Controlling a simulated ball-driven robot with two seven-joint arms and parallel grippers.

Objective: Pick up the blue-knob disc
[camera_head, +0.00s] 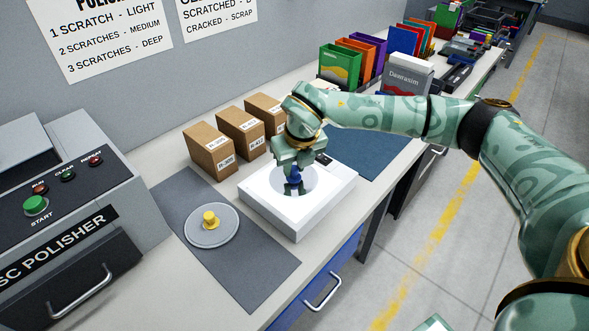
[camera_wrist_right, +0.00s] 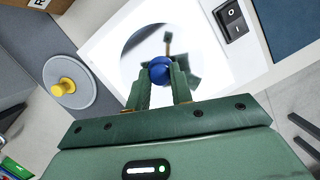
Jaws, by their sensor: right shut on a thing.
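The blue-knob disc (camera_head: 309,182) is a shiny round plate at the white box; its blue knob (camera_head: 295,174) stands at the centre. In the right wrist view the disc (camera_wrist_right: 135,58) mirrors my fingers, and the knob (camera_wrist_right: 160,69) sits between the fingertips. My right gripper (camera_head: 293,184) points down over the box and is shut on the blue knob. Whether the disc touches the box top or is slightly above it, I cannot tell. My left gripper is not in view.
The white box (camera_head: 259,205) has a black switch (camera_wrist_right: 231,19). A grey disc with a yellow knob (camera_head: 211,225) lies on a dark mat (camera_head: 250,280) to the left. Cardboard boxes (camera_head: 208,152) stand behind. The disc polisher (camera_head: 60,230) is far left.

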